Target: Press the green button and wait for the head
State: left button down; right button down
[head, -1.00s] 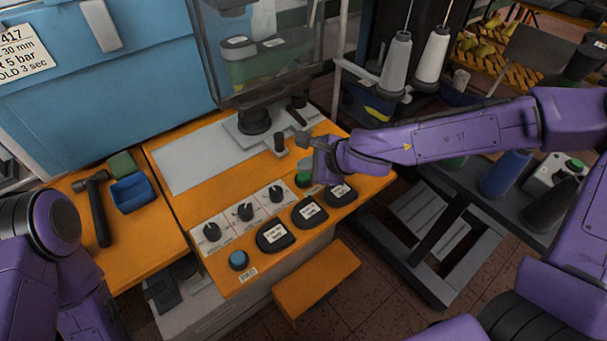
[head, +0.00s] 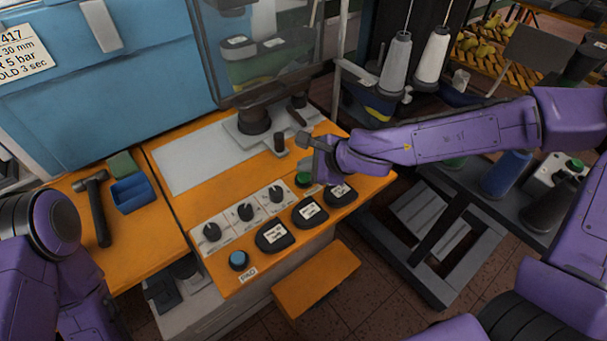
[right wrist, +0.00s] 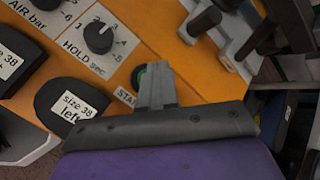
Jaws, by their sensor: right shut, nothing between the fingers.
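The green button (head: 303,180) is on the orange panel of the machine, behind the row of dark pads. My right gripper (head: 317,174) is shut and empty, pointing down right beside the button. The machine's dark round head part (head: 254,121) stands over the grey plate (head: 195,160), below a clear guard (head: 270,62). My left gripper is out of view; only my left arm shows.
Three black knobs on white labels (head: 245,212) and three dark pads (head: 309,212) sit near the button. A blue button (head: 238,260) is at the front corner. Thread cones (head: 396,62) stand behind.

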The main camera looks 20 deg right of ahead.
aim_at(307, 178)
jog(key=shift+f, duration=0.15)
jog(key=shift+f, duration=0.3)
jog(key=shift+f+b, duration=0.5)
jog(key=shift+b, duration=0.1)
dwell(0.6)
jog(key=shift+r+p, duration=0.95)
jog(key=shift+p, duration=0.1)
notch_tip(307, 178, up, 5)
jog(key=p, duration=0.5)
jog(key=shift+r, duration=0.1)
